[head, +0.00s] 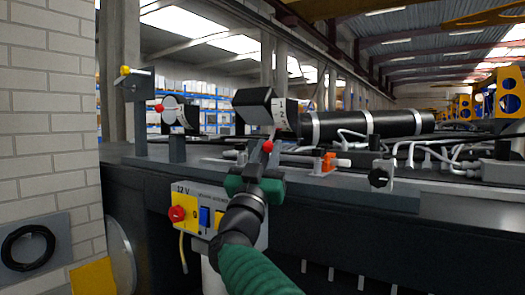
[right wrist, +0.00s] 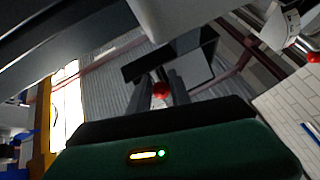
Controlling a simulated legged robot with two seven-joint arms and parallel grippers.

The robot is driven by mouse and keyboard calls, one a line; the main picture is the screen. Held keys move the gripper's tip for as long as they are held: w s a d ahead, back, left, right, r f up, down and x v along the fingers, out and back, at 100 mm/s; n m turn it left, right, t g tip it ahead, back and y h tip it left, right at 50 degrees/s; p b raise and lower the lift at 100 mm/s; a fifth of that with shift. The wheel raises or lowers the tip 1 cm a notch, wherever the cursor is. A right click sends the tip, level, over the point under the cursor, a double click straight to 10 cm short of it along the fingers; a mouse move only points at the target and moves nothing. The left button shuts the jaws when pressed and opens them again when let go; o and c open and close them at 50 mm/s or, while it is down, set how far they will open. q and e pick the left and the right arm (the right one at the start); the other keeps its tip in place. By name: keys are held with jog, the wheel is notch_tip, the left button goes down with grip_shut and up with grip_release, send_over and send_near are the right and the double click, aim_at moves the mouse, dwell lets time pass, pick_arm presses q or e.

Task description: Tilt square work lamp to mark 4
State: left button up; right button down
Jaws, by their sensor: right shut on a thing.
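The square work lamp (head: 252,104), a black box-shaped head, is tilted on its mount above the chassis edge. A white plate with small dark marks (head: 279,112) is at its right side; I cannot read the marks. A red ball knob (head: 267,146) is below the lamp. My right gripper (head: 265,156) reaches up from below and is shut on this knob. In the right wrist view the red knob (right wrist: 161,90) sits between the two fingertips, with the dark lamp (right wrist: 185,52) just beyond. My left gripper is out of view.
A round lamp (head: 178,114) with its own red knob (head: 159,108) stands to the left. A 12 V box (head: 190,208) with a red button is below. A black cylinder (head: 370,124), pipes and an orange clip (head: 328,162) lie to the right. A brick wall (head: 50,120) bounds the left.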

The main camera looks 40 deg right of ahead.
jog(key=shift+s+d+r, duration=0.1)
jog(key=shift+d, duration=0.05)
dwell(0.6)
jog(key=c, duration=1.4)
grip_release()
jog(key=shift+c, duration=0.2)
jog(key=shift+o, duration=1.2)
jog(key=shift+w+d, duration=0.25)
jog(key=shift+w+d+f, duration=0.15)
jog(key=shift+d+f, duration=0.15)
jog(key=shift+d, duration=0.05)
jog(key=shift+s+a+r, duration=0.1)
jog(key=shift+s+a, duration=0.15)
jog(key=shift+a, duration=0.2)
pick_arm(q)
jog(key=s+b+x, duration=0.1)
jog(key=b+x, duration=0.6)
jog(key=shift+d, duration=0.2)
pick_arm(e)
jog(key=v, duration=1.6)
jog(key=shift+a+f, duration=0.2)
jog(key=shift+f, duration=0.15)
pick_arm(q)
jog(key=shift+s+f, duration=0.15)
pick_arm(e)
jog(key=shift+c, duration=0.4)
